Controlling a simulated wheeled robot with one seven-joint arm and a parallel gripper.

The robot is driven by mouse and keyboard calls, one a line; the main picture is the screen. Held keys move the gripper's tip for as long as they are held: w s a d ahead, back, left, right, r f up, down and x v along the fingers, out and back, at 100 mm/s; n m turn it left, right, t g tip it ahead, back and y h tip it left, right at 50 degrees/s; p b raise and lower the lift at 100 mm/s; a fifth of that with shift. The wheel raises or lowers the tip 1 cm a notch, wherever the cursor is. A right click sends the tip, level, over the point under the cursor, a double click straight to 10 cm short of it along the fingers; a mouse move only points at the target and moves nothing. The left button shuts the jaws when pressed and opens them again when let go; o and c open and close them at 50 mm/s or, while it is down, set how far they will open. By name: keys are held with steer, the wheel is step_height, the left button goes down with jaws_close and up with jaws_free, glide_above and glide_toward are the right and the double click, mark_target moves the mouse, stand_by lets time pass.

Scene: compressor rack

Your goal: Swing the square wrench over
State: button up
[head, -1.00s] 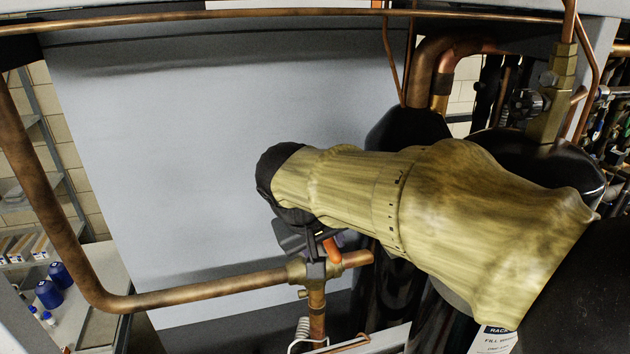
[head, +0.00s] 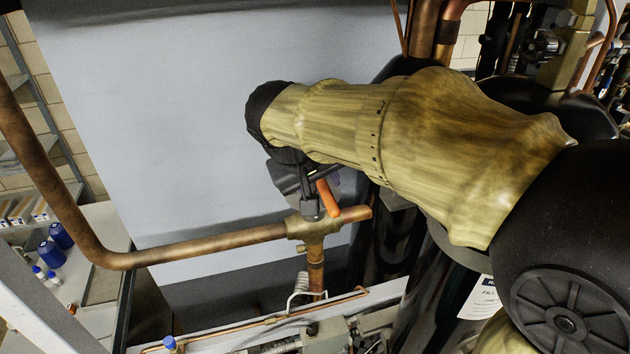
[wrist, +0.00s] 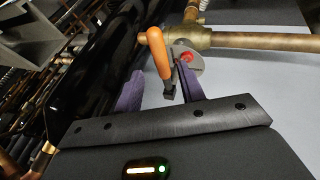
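The square wrench (head: 327,198) shows as an orange handle at the brass valve (head: 313,226) on the copper pipe. In the wrist view the orange handle (wrist: 159,53) ends in a small dark piece that lies between my two purple fingers. My gripper (wrist: 160,90) is open, with a visible gap on each side of the wrench. In the head view my gripper (head: 308,182) is just above the valve, partly hidden by my wrist. The valve body (wrist: 190,38) with a red spot on a grey round part is beyond the fingers. How the wrench sits on the stem is unclear.
A copper pipe (head: 190,246) runs left from the valve and bends upward. Black cylinders (wrist: 95,70) stand close on one side. A thin copper line (head: 270,320) runs below. A pale panel (head: 180,110) is behind, with open space before it.

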mark_target(327, 197)
steer(key=b+x, duration=0.3)
steer(key=x, duration=0.3)
steer(key=shift+f, duration=0.1)
jaws_close()
steer(key=w+a+m+g+h, duration=0.3)
steer(key=a+m+g, duration=0.2)
steer(key=a+m, duration=0.5)
steer(key=shift+a+m, duration=0.35)
steer(key=shift+m, duration=0.45)
stand_by(0.5)
